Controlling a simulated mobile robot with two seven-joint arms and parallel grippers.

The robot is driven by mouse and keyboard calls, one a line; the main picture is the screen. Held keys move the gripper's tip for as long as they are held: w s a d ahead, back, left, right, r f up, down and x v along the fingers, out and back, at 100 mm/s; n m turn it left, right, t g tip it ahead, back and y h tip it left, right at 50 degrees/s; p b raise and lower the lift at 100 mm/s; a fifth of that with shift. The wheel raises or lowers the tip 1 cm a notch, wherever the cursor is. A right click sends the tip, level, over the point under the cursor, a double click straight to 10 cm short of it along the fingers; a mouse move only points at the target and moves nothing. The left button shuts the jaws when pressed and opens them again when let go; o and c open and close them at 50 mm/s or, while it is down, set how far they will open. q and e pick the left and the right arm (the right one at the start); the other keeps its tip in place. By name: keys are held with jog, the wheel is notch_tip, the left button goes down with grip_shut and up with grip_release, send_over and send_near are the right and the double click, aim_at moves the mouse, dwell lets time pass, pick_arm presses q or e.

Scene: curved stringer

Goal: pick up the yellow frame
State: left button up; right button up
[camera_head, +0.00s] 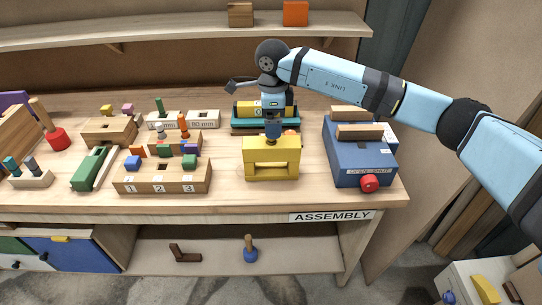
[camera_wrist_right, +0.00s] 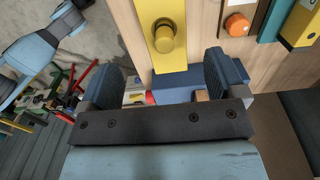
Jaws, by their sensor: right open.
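The yellow frame (camera_head: 271,170), a block with a rectangular opening, stands upright at the front middle of the bench. My right gripper (camera_head: 272,131) is just above and behind the frame's top in the head view and hides part of what lies behind. In the wrist view my right gripper (camera_wrist_right: 163,66) is open, its dark blue fingers to either side of the frame's near end, with nothing held. I cannot tell whether they touch it. My left gripper is not in view.
A blue box (camera_head: 360,160) with a red knob (camera_head: 369,183) stands close right of the frame. A numbered wooden block (camera_head: 163,178) stands to its left. A teal and yellow stack (camera_head: 243,113) sits behind. Bare bench lies between the numbered block and the frame.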

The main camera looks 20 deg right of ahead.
aim_at(287, 148)
jog(key=shift+w+f+p, duration=0.15)
jog(key=shift+f+p, duration=0.1)
jog(key=shift+f, duration=1.45)
jog(key=shift+w+f+p, duration=0.15)
jog(key=shift+f+p, duration=0.1)
jog(key=shift+f, duration=1.45)
jog(key=shift+r, duration=0.1)
jog(key=c, duration=1.6)
